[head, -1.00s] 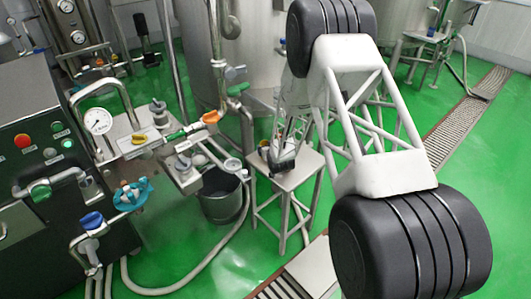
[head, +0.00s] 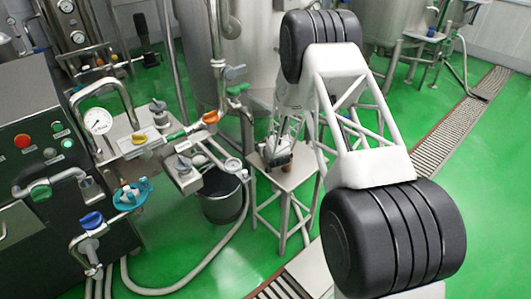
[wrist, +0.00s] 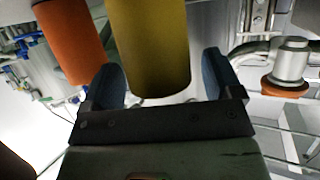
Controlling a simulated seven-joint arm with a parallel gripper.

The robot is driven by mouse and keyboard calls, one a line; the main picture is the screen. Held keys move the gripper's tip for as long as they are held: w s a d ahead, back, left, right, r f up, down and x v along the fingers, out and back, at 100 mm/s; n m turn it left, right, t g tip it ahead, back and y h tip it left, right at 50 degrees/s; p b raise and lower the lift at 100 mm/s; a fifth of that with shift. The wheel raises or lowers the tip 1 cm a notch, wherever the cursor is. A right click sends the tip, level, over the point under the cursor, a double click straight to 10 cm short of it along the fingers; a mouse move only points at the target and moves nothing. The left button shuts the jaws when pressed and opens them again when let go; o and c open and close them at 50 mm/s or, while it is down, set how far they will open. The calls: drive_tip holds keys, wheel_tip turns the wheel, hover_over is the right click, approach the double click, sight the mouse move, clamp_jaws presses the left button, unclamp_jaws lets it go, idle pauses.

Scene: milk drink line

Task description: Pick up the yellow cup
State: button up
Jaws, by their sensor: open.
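The yellow cup (wrist: 150,45) shows large in the wrist view, standing between the two blue-grey fingers of my gripper (wrist: 162,64). The gripper is open, with one finger on each side of the cup. A gap shows at the right finger; whether the left finger touches is unclear. In the head view my gripper (head: 277,153) is low over the small metal stand (head: 292,181). There the yellow cup cannot be made out behind the gripper and arm.
An orange cylinder (wrist: 72,40) stands close to the left finger in the wrist view. A steel tank (head: 260,50) rises behind.

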idle(0.6)
drive_tip(key=c, duration=1)
drive_tip(key=shift+w+r, duration=0.1)
drive_tip(key=shift+r, duration=0.1)
drive_tip(key=s+a+f+v, duration=0.1)
drive_tip(key=v, duration=1.5)
drive_tip(key=shift+s+f, duration=0.25)
drive_tip(key=shift+d, duration=0.1)
